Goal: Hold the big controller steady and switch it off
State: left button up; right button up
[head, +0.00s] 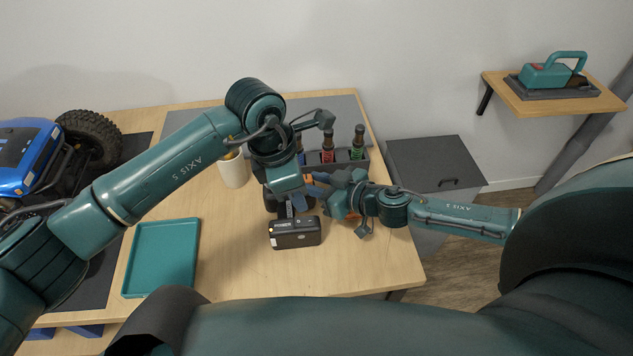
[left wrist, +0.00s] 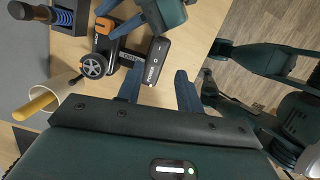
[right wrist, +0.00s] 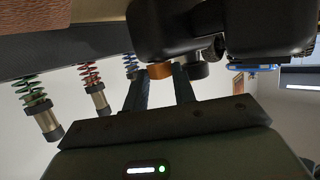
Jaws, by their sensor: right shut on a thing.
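The big controller (head: 295,234) is dark, with a blocky base labelled on its edge, and stands near the table's front right. The left wrist view shows its base (left wrist: 157,62), its wheel (left wrist: 93,67) and an orange part (left wrist: 106,25). My right gripper (head: 333,190) comes in from the right and is shut on the controller; its fingers (right wrist: 159,85) meet it near an orange part (right wrist: 160,71). My left gripper (head: 289,209) is above the base, pointing down. Its fingers (left wrist: 158,82) are apart with nothing gripped; I cannot tell whether they touch the controller. The arms hide much of the controller.
A white cup (head: 234,172) stands left of the controller. A rack (head: 345,166) with coloured shock absorbers is behind it. A teal tray (head: 160,258) and a blue crawler (head: 28,160) are at the left. A grey bin (head: 437,162) stands beyond the table's right edge.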

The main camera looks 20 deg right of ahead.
pick_arm(q)
jog(key=shift+c, duration=1.4)
jog(key=shift+a+n, duration=0.1)
jog(key=shift+n, duration=0.6)
jog(key=shift+c, duration=0.7)
jog(key=n, duration=0.3)
jog(key=shift+a+r+n+g+h, duration=0.25)
jog(key=shift+n+g+h, duration=0.05)
jog(key=shift+n+h, duration=0.1)
jog(key=c, duration=0.3)
jog(key=shift+a+r+n, duration=0.15)
jog(key=shift+n, duration=1.05)
grip_shut()
jog(key=w+a+r+n+h, duration=0.1)
jog(key=a+n+h, duration=0.1)
jog(key=n, duration=1.1)
jog(key=w+a+r+n+g+h, duration=0.1)
jog(key=a+r+n+h, duration=0.1)
jog(key=n, duration=1.2)
jog(key=shift+a, duration=0.85)
